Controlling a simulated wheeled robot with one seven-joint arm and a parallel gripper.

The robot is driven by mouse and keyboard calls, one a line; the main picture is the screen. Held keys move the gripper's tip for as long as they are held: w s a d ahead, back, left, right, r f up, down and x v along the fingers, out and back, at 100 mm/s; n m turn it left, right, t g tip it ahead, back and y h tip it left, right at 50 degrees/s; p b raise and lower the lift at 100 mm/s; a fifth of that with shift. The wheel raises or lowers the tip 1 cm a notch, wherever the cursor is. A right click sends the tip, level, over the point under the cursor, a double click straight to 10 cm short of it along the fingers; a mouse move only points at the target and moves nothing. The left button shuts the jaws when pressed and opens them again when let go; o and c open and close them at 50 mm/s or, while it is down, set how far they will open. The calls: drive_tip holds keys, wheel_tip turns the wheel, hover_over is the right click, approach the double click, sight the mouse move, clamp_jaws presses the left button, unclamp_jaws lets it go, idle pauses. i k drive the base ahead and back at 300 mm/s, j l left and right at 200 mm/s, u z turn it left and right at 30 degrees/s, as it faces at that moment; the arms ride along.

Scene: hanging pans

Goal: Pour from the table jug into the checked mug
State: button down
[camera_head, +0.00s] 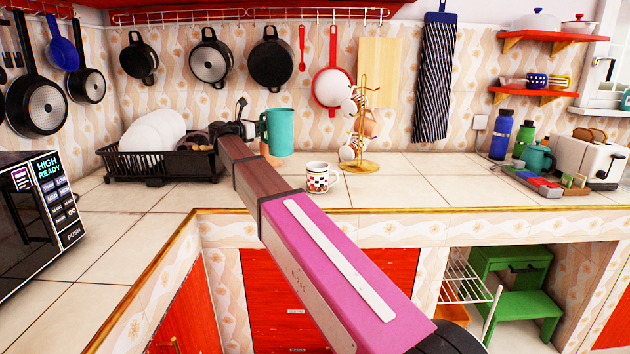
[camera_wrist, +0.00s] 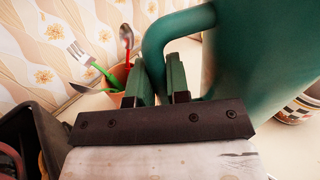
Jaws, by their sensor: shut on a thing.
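My gripper (camera_head: 256,127) is shut on the handle of the teal jug (camera_head: 280,132). In the wrist view my gripper's fingers (camera_wrist: 162,80) are at the green handle, and the jug's body (camera_wrist: 265,60) fills the right side. The jug looks upright and raised above the counter. The checked mug (camera_head: 318,178) stands upright on the counter, lower than the jug and to its right. In the wrist view the mug (camera_wrist: 298,108) is partly hidden behind the jug. The insides of the jug and mug cannot be seen.
A black dish rack (camera_head: 165,165) with white plates stands left of the jug. A terracotta utensil pot (camera_wrist: 121,78) is behind the gripper. A golden mug tree (camera_head: 360,165) stands behind and right of the mug. The tiled counter (camera_head: 440,190) right of the mug is clear.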

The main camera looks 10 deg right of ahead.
sight(317, 172)
drive_tip(key=k, duration=1)
